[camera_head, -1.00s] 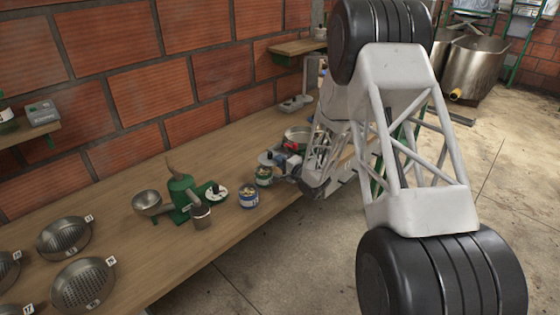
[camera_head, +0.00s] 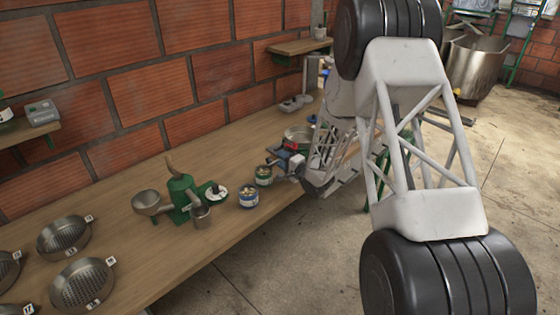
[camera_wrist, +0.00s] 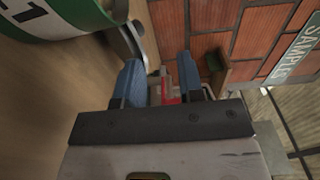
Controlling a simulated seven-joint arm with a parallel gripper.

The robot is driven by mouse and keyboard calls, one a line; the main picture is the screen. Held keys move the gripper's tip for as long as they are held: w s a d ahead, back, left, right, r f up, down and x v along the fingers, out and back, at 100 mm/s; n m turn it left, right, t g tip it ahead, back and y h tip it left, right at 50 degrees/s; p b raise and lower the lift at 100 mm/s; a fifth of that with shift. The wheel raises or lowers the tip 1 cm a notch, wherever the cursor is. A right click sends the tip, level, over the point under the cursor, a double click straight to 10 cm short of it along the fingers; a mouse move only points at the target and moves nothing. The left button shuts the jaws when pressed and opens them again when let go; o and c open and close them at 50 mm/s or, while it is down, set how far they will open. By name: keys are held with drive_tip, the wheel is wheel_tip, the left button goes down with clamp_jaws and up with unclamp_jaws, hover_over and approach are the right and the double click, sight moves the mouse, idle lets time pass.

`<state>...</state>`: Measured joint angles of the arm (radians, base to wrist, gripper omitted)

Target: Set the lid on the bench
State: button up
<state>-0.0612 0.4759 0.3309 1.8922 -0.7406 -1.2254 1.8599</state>
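My gripper (camera_wrist: 160,78) shows two blue fingers in the wrist view, apart with a gap between them. Its end in the head view (camera_head: 288,158) is small, beside the cans over the bench's front side. A flat grey piece with a rounded edge (camera_wrist: 128,42), possibly the lid, lies near the left finger next to a green-and-white can (camera_wrist: 60,14). I cannot tell whether it touches the finger. The wooden bench (camera_head: 140,245) runs along the wall.
A green hand-cranked machine (camera_head: 180,193) and several metal strainers (camera_head: 64,236) occupy the bench's left part. A metal pan (camera_head: 298,134) stands behind my gripper. The brick wall (camera_head: 200,60) bounds the bench. Bare wood shows in front of the machine.

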drive_tip(key=v, duration=1)
drive_tip(key=shift+s+d, duration=0.15)
drive_tip(key=shift+s, duration=0.1)
idle(0.4)
drive_tip(key=shift+d+r+h, duration=0.15)
drive_tip(key=shift+r+h, duration=0.15)
drive_tip(key=shift+r, duration=0.25)
drive_tip(key=s+d+r+n+g+h, duration=0.1)
drive_tip(key=s+d+r+h, duration=0.25)
drive_tip(key=s+r, duration=0.2)
drive_tip(key=s+d+r+n+h, duration=0.1)
drive_tip(key=s+d+r+h, duration=0.25)
drive_tip(key=r, duration=0.35)
drive_tip(key=s+d+r+n+g+h, duration=0.1)
drive_tip(key=s+d+r+n+h, duration=0.1)
drive_tip(key=s+r+h, duration=0.3)
drive_tip(key=s+r+n+g, duration=0.1)
drive_tip(key=s+r+g, duration=0.1)
drive_tip(key=s, duration=1)
drive_tip(key=s+r+n+g, duration=0.2)
drive_tip(key=s+r+g, duration=0.1)
drive_tip(key=s, duration=0.9)
drive_tip(key=s+r+n+g, duration=0.2)
drive_tip(key=s+g, duration=0.1)
drive_tip(key=s, duration=0.9)
drive_tip(key=shift+d+r, duration=0.15)
drive_tip(key=shift+d, duration=0.15)
